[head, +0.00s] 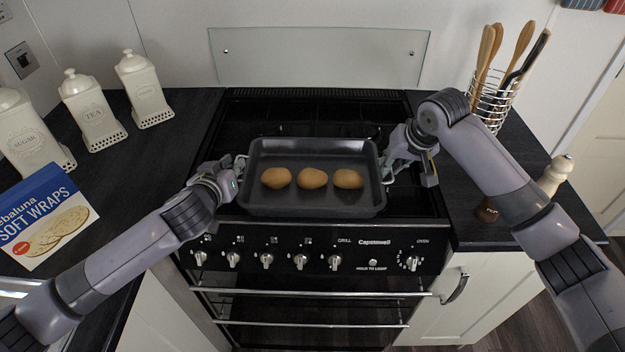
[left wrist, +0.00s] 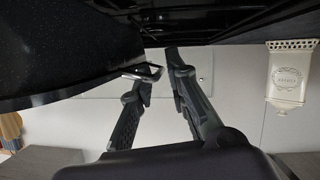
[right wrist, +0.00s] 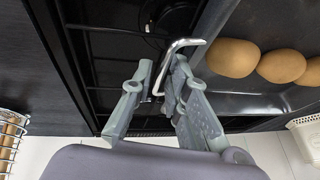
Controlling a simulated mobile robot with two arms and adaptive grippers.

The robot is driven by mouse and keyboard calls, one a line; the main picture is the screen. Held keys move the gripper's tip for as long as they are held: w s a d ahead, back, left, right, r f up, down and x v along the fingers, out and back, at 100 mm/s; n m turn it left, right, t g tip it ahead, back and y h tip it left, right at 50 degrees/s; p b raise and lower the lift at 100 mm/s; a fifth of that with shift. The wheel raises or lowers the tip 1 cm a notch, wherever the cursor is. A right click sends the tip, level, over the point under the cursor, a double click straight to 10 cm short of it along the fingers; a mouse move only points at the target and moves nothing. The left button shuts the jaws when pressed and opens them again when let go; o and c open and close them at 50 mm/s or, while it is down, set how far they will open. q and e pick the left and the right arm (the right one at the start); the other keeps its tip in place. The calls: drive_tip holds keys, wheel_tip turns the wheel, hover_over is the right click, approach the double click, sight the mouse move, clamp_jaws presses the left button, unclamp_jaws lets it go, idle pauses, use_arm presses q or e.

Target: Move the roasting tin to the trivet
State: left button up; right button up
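The dark roasting tin (head: 313,203) stands on the hob with three round brown items (head: 312,178) in a row in it. It has a wire handle at each short end. My left gripper (head: 232,174) is at the left handle; in the left wrist view that handle (left wrist: 143,73) reaches in between fingers that stand apart. My right gripper (head: 392,168) is at the right handle; in the right wrist view that handle (right wrist: 178,48) runs between parted fingers, close to one of them. Neither gripper is visibly closed on its handle. I cannot make out a trivet.
The left worktop holds white canisters (head: 92,112) and a soft wraps box (head: 45,218). On the right worktop stand a wire utensil holder (head: 493,105) and a mill (head: 555,175). Oven knobs (head: 267,260) line the front. Bare worktop (head: 165,165) lies left of the hob.

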use_arm(q)
drive_tip(key=shift+w+f, duration=0.25)
drive_tip(key=shift+w, duration=0.3)
use_arm(e)
drive_tip(key=shift+w+a+f, duration=0.15)
drive_tip(key=shift+w+f, duration=0.05)
drive_tip(key=shift+f, duration=0.35)
use_arm(q)
drive_tip(key=shift+c, duration=0.2)
use_arm(e)
drive_tip(key=shift+c, duration=0.2)
use_arm(q)
clamp_jaws()
use_arm(e)
clamp_jaws()
use_arm(q)
drive_tip(key=shift+r, duration=0.1)
use_arm(e)
drive_tip(key=shift+r, duration=0.1)
